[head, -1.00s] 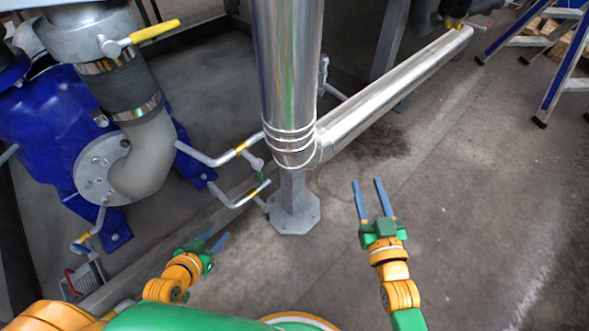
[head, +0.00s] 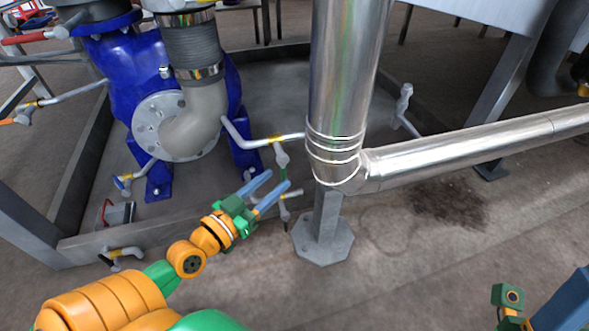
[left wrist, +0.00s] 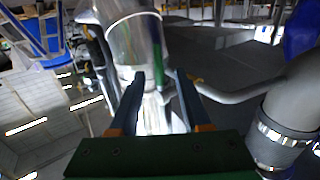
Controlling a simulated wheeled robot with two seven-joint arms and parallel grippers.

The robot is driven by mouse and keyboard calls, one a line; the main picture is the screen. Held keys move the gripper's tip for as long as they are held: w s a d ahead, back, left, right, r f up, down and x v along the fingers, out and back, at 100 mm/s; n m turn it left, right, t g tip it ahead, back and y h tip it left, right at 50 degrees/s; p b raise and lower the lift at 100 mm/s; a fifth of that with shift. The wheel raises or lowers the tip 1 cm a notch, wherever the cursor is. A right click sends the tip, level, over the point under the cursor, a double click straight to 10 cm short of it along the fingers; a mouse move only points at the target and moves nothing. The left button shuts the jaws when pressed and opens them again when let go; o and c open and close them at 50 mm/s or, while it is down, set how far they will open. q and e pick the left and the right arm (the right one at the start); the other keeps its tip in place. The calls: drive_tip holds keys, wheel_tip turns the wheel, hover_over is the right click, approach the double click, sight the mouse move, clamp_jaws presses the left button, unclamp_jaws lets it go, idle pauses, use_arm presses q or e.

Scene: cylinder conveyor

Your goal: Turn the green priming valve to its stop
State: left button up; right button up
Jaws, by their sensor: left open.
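A narrow green part (left wrist: 156,77), which looks like the priming valve's handle, shows between the fingers in the left wrist view, in front of the shiny pipe. In the head view my left gripper (head: 277,186) is open beside the grey valve piping (head: 281,157), left of the steel column. Its fingertips overlap the spot between the upper and lower pipe ends, so the green handle is mostly hidden there. I cannot tell whether the fingers touch it. My left gripper also shows in the left wrist view (left wrist: 157,76). Part of my right arm is at the lower right; its jaws cannot be made out.
A thick steel column (head: 340,80) stands on a grey foot (head: 323,240), with a steel pipe (head: 480,150) running right. A blue pump (head: 120,75) with a grey elbow (head: 195,130) stands behind to the left. Open floor lies in front of the foot.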

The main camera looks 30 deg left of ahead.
use_arm(q)
drive_tip(key=w, duration=0.7)
drive_tip(key=shift+d+r, duration=0.15)
drive_tip(key=shift+d, duration=0.3)
clamp_jaws()
idle(1.0)
